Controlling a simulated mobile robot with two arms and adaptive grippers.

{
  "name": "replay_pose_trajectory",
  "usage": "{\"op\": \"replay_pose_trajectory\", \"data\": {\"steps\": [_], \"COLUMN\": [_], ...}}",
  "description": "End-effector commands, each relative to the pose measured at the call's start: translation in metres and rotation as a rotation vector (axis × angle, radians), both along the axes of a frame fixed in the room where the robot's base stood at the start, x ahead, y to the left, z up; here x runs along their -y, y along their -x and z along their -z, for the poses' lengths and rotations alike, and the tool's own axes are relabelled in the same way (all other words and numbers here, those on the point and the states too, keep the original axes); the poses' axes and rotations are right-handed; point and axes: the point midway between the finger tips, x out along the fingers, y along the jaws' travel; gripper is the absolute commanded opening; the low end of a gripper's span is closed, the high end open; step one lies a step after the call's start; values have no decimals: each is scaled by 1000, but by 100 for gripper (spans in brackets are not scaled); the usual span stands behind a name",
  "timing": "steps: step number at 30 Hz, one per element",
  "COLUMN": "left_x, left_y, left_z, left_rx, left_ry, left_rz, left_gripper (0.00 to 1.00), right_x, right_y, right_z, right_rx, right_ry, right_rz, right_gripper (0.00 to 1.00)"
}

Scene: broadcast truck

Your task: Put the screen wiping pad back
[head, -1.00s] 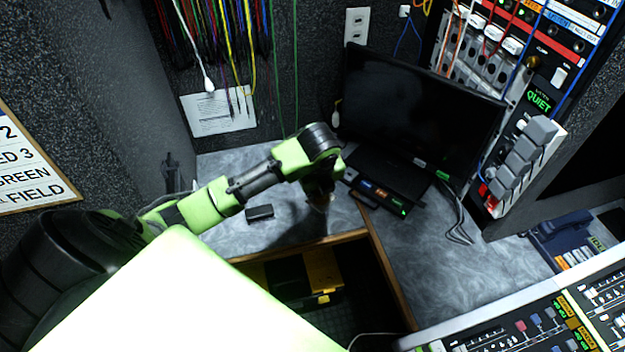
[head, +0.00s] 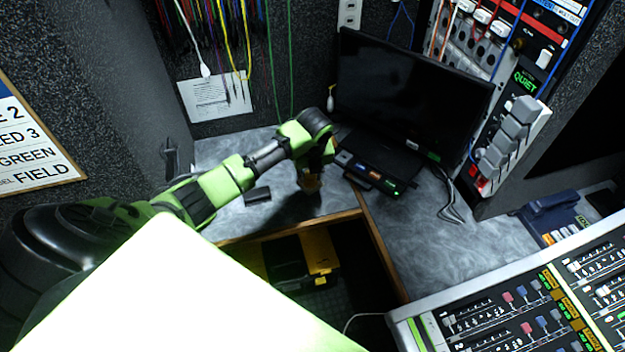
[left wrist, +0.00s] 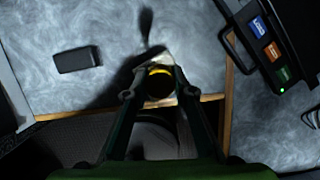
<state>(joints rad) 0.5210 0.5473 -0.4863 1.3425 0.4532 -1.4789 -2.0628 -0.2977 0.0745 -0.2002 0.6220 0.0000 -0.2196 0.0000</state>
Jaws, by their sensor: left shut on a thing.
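My left gripper (head: 311,184) is over the grey desk (head: 233,150), close to its front wooden edge. In the left wrist view the gripper (left wrist: 160,88) has its fingers shut around a dark round knob with a yellow rim. The knob seems to belong to a pale tan piece, which I take as the screen wiping pad (left wrist: 168,60), mostly hidden by the fingers. I cannot tell whether it touches the desk. The black monitor (head: 410,95) stands at the back right of the gripper. My right gripper is not in view.
A small black block (head: 257,194) lies on the desk left of the gripper. A dark control box with lit buttons (head: 372,173) lies to its right. A yellow-and-black case (head: 318,252) is below the desk edge. A mixing console (head: 510,300) fills the lower right.

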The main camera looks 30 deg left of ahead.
Motion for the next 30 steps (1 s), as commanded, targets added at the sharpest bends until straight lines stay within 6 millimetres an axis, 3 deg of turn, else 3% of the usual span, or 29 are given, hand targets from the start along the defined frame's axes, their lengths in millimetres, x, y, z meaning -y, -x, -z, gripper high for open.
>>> {"op": "replay_pose_trajectory", "data": {"steps": [9,17,24,30], "left_x": [-11,-14,-14,-15], "left_y": [-26,-34,-34,-34], "left_z": [34,44,73,74], "left_rx": [0,0,0,1], "left_ry": [0,0,0,-1], "left_rz": [-1,-1,-1,0], "left_gripper": [5,5,5,5], "right_x": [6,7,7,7], "right_y": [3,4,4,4], "right_z": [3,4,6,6], "right_rx": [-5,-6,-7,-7], "right_ry": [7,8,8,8], "right_rz": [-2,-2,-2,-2], "right_gripper": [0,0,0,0]}}
